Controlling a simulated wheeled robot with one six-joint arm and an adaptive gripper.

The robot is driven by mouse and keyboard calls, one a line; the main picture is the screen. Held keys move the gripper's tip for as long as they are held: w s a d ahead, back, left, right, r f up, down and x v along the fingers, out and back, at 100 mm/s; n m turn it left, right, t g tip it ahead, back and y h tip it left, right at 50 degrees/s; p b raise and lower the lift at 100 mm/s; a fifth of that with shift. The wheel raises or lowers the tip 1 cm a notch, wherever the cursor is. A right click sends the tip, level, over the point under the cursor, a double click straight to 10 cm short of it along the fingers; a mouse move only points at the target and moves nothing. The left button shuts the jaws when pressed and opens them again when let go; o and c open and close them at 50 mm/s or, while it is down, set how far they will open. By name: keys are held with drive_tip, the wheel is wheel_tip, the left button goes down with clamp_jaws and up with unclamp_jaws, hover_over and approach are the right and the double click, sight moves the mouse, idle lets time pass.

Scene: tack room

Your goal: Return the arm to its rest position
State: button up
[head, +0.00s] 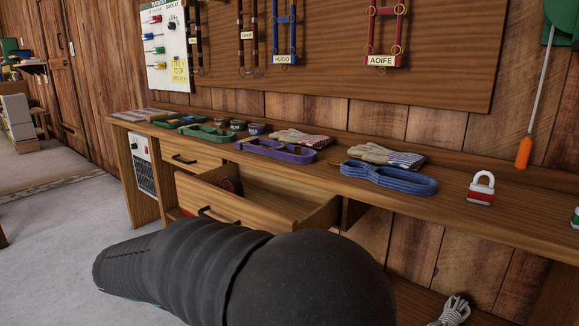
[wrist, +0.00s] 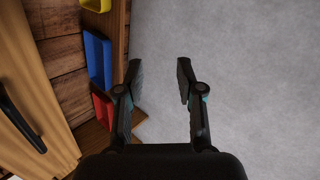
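Grey floor lies below and beyond the fingers. The bench front with a black drawer handle (wrist: 18,118) is to the left of the gripper, apart from it.
An open drawer (head: 215,203) juts from the wooden bench (head: 450,208) close behind my arm. Blue (wrist: 98,60) and red (wrist: 103,110) items stand left of the fingers. Floor at left (head: 45,235) is clear.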

drive_tip(key=s+d+r+m+y+p, duration=0.1)
drive_tip(key=s+d+r+m, duration=0.3)
drive_tip(key=d, duration=0.7)
drive_tip(key=s+d+r+m+y+p, duration=0.2)
drive_tip(key=s+d+r+m+p, duration=0.2)
drive_tip(key=s+d, duration=0.4)
drive_tip(key=s+d+r+m+y+p, duration=0.2)
drive_tip(key=s+d+r+m, duration=0.3)
drive_tip(key=d, duration=0.9)
drive_tip(key=shift+s+d+r+p, duration=0.45)
drive_tip(key=shift+s+r, duration=0.15)
drive_tip(key=shift+s, duration=0.1)
